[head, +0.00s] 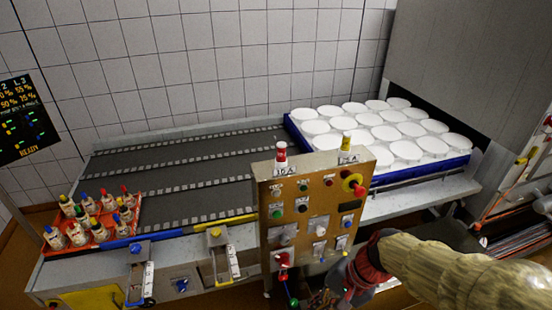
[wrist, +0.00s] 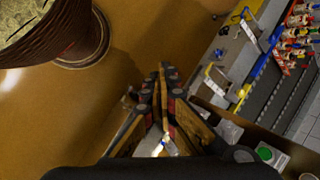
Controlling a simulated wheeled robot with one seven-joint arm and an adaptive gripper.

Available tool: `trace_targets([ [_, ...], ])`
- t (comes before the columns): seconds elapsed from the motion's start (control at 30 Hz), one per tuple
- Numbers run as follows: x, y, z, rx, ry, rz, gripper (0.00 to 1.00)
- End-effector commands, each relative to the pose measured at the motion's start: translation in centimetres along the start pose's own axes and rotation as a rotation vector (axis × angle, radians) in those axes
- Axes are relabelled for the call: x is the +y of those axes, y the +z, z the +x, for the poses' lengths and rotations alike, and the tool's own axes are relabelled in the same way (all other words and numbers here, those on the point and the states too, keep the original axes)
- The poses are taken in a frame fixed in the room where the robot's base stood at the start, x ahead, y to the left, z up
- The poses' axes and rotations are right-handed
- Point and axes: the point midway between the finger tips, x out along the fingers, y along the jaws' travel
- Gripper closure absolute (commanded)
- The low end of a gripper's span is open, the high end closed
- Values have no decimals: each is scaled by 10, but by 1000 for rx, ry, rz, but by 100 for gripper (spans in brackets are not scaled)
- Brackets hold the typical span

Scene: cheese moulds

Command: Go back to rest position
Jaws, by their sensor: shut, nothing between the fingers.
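My gripper (wrist: 160,85) points down in the wrist view, its two dark fingers closed together at the tips with nothing between them. In the head view my arm reaches in from the lower right, and its end is low, beside the right edge of the control panel (head: 309,205). The gripper's fingers are hard to make out there. In the wrist view the orange-brown floor (wrist: 120,120) lies beneath the fingers.
A conveyor table (head: 190,180) runs along the tiled wall. A red tray (head: 137,226) of small bottles stands at its left end. A blue crate (head: 385,176) of white moulds sits at the right. A screen (head: 25,118) is at far left.

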Motion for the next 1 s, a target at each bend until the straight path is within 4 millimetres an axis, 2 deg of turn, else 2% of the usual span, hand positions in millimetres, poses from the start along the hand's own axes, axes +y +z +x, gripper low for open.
trace_targets([
  [0.03, 17, 0, -3, 58, 48, -118, 100],
  [0.2, 69, -5, -38, 275, 248, -482, 100],
  [0.3, 86, -6, -58, 404, 318, -590, 100],
  [0.37, 89, -5, -66, 467, 330, -625, 100],
  [0.5, 83, 1, -77, 565, 299, -656, 100],
  [1.0, 82, 2, -75, 578, 289, -663, 100],
])
